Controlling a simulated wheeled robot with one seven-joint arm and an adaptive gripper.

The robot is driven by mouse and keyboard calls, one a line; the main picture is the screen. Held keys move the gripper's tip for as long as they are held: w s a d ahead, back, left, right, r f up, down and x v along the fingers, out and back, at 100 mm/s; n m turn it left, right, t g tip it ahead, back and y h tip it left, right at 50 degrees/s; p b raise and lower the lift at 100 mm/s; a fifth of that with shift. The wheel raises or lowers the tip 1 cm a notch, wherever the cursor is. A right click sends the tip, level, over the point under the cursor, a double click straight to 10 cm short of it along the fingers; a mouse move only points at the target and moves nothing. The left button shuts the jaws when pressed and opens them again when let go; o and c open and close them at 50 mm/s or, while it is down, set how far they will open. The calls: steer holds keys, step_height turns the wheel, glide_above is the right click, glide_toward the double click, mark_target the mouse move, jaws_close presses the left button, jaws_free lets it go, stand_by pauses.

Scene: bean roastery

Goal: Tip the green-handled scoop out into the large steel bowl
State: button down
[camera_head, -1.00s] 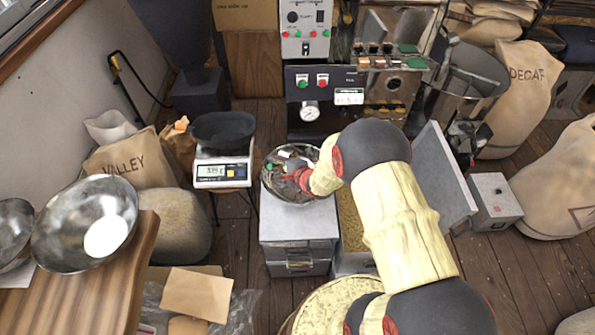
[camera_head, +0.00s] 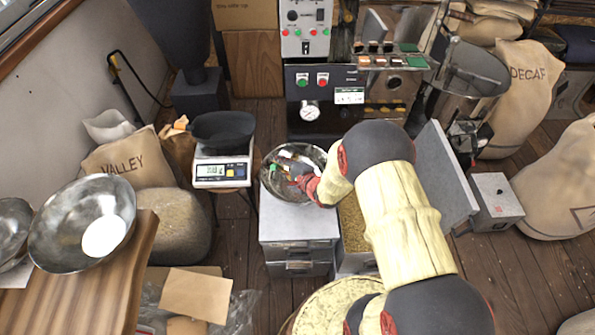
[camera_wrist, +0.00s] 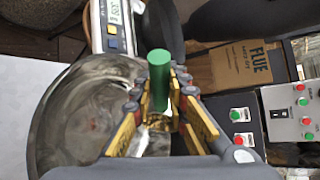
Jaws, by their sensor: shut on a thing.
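My gripper (camera_head: 297,181) is inside or just above the rim of a steel bowl (camera_head: 319,153) on the grey cabinet. In the wrist view my gripper (camera_wrist: 166,98) is shut on the green-handled scoop (camera_wrist: 160,68), its green handle upright between the yellow-padded fingers. The scoop's green end (camera_head: 272,171) also shows small in the head view. Its cup is mostly hidden, and I cannot tell what it holds. The shiny steel bowl (camera_wrist: 60,125) lies behind and left of the fingers in the wrist view. Another wide steel bowl (camera_head: 60,250) stands on the wooden table at left.
A scale (camera_head: 222,172) with a black pan stands left of the cabinet (camera_head: 298,229). The roaster's control panel (camera_head: 325,92) rises behind the bowl. A grey upright panel (camera_head: 440,175) stands right of my arm. A smaller bowl (camera_head: 12,230) sits at far left.

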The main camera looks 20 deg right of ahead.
steer(key=shift+s+d+m+t+y+b, duration=0.35)
steer(key=shift+s+t+b, duration=0.4)
steer(key=shift+t+b, duration=0.65)
stand_by(0.9)
steer(key=shift+s+d+f+m+t+y+b, duration=0.15)
steer(key=shift+s+d+t+y+b, duration=0.25)
steer(key=shift+b, duration=0.45)
steer(key=shift+s+d+r+m+t+y+b, duration=0.15)
steer(key=shift+s+t+b, duration=0.3)
steer(key=shift+b, duration=0.35)
stand_by(1.1)
